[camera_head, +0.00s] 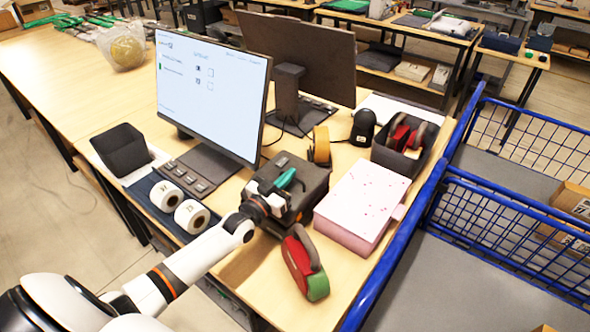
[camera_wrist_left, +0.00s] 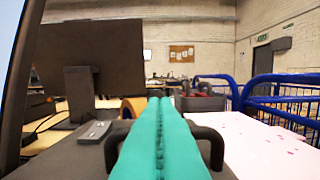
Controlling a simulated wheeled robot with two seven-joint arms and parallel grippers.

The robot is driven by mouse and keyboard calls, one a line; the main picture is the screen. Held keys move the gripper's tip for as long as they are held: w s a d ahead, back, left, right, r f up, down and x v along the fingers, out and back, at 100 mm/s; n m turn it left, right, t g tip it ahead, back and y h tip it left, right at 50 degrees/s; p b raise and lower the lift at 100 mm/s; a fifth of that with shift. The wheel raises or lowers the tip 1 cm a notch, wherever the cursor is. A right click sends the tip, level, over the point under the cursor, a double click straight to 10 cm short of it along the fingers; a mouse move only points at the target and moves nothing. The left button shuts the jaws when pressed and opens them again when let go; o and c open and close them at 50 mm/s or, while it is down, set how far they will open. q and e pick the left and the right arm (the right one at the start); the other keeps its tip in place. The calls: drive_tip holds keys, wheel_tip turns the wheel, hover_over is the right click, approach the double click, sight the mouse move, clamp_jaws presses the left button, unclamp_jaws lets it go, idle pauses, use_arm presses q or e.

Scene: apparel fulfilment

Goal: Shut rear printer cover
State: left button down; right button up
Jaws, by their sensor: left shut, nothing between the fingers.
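The dark grey printer (camera_head: 312,174) stands on the table between the monitor and a pink speckled box. My left gripper (camera_head: 286,178) has teal fingers and is over the printer's top, close to it. The fingers also fill the middle of the left wrist view (camera_wrist_left: 158,122), pressed together with nothing between them. A dark printer surface (camera_wrist_left: 72,158) shows to the left of them. My gripper and wrist hide part of the printer's near side. I cannot tell how far the rear cover is open, or whether the fingers touch it. My right gripper is not in view.
The pink box (camera_head: 362,205) stands close on the printer's right. A red and green tape dispenser (camera_head: 304,262) lies in front. The monitor (camera_head: 212,88) is to the left, and a yellow tape roll (camera_head: 321,145) is behind. Blue wire carts (camera_head: 500,215) line the right edge.

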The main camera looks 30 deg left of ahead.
use_arm(q)
drive_tip(key=shift+s+f, duration=0.15)
drive_tip(key=shift+f, duration=0.05)
drive_tip(key=shift+r, duration=0.15)
drive_tip(key=r, duration=0.1)
drive_tip(key=w+r+p, duration=0.1)
drive_tip(key=r+p, duration=0.1)
drive_tip(key=shift+w+d+r, duration=0.1)
drive_tip(key=shift+w+r, duration=0.05)
drive_tip(key=shift+w, duration=0.25)
drive_tip(key=shift+s+f, duration=0.15)
drive_tip(key=shift+f, duration=0.05)
drive_tip(key=s+a+b, duration=0.1)
drive_tip(key=s, duration=0.8)
drive_tip(key=shift+a+f, duration=0.15)
drive_tip(key=shift+s, duration=0.1)
